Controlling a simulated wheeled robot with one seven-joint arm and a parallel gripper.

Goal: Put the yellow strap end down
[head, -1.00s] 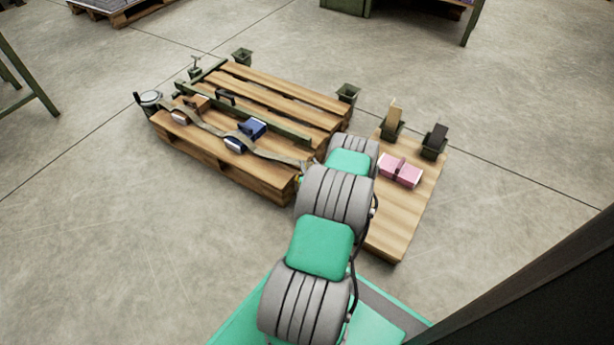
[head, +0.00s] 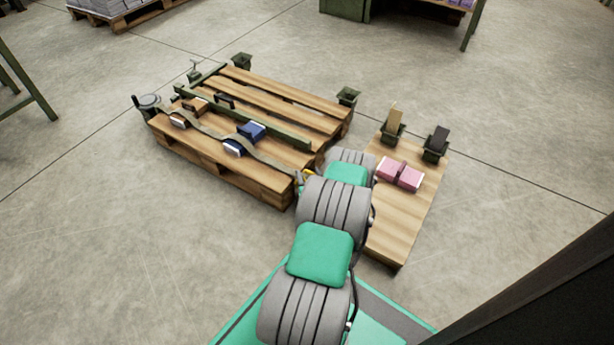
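A grey-brown strap (head: 272,160) runs from a round reel (head: 149,101) at the pallet's left corner, across the books, to the pallet's near right corner. There it meets a small yellow piece (head: 306,176), seemingly the strap end, just left of my arm. My gripper is around this spot, but my arm links hide most of it. I cannot see its fingers or whether they hold the yellow end. A blue book bundle (head: 252,131) and a brown one (head: 194,104) lie on the wooden pallet (head: 223,170) along the strap.
A green bar (head: 275,130) lies across the pallet. A wooden board (head: 396,230) to the right carries a pink bundle (head: 399,174) and two holders with a tan block (head: 394,118) and a black block (head: 440,139). The floor left of the pallet is clear.

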